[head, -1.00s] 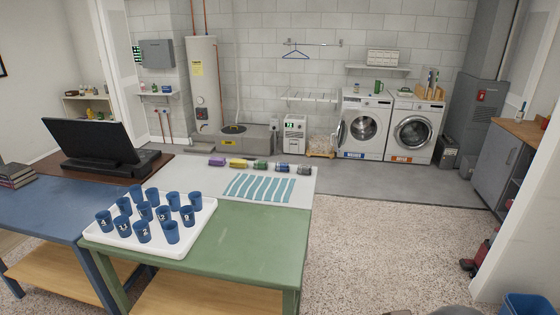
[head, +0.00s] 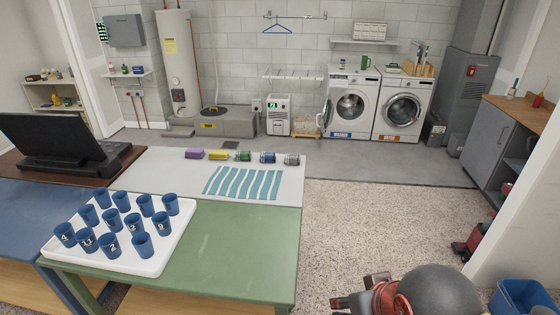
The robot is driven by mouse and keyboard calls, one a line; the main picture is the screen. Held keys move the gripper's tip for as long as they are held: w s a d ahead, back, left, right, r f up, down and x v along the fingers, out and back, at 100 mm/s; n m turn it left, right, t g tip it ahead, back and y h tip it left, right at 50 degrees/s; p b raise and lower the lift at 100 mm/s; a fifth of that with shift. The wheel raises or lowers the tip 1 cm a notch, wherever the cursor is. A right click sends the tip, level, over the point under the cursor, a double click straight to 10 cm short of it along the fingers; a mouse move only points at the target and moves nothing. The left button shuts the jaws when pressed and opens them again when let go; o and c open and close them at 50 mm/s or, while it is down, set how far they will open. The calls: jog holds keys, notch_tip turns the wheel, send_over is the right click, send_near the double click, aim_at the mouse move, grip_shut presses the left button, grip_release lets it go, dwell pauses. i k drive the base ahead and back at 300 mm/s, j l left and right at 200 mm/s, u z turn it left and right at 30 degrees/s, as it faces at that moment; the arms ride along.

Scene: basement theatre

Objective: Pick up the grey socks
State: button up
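The grey socks (head: 292,159) are a small rolled bundle near the far right corner of the white table (head: 139,173). They are at the right end of a row of rolled bundles, just right of the blue one (head: 267,157). Nothing touches them from above. My gripper (head: 352,291) shows only in part at the bottom edge, beside the grey rounded end of my arm. It is well short of the socks, low and to their right. I cannot make out whether its fingers are apart, and nothing is visible in it.
Purple (head: 195,154), yellow (head: 218,155) and green (head: 243,155) bundles continue the row. Teal strips (head: 245,183) lie in front of it. A white tray (head: 178,243) of numbered blue cups stands on the green table (head: 235,250). Speckled floor right of the tables is clear.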

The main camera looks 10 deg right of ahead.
aim_at(292, 159)
jog(key=l, duration=0.3)
jog(key=i+l, duration=0.1)
jog(key=l, duration=0.15)
jog(key=i+l+z, duration=0.25)
jog(key=i+l, duration=0.35)
jog(key=i+l+z, duration=0.2)
jog(key=i+l, duration=0.25)
jog(key=i, duration=0.3)
jog(key=i+j+z, duration=0.1)
jog(key=i+j, duration=0.2)
jog(key=i+j+z, duration=0.1)
jog(key=i+j, duration=0.2)
jog(key=j, duration=0.15)
jog(key=i+j, duration=0.25)
jog(key=j, duration=0.15)
jog(key=z, duration=0.05)
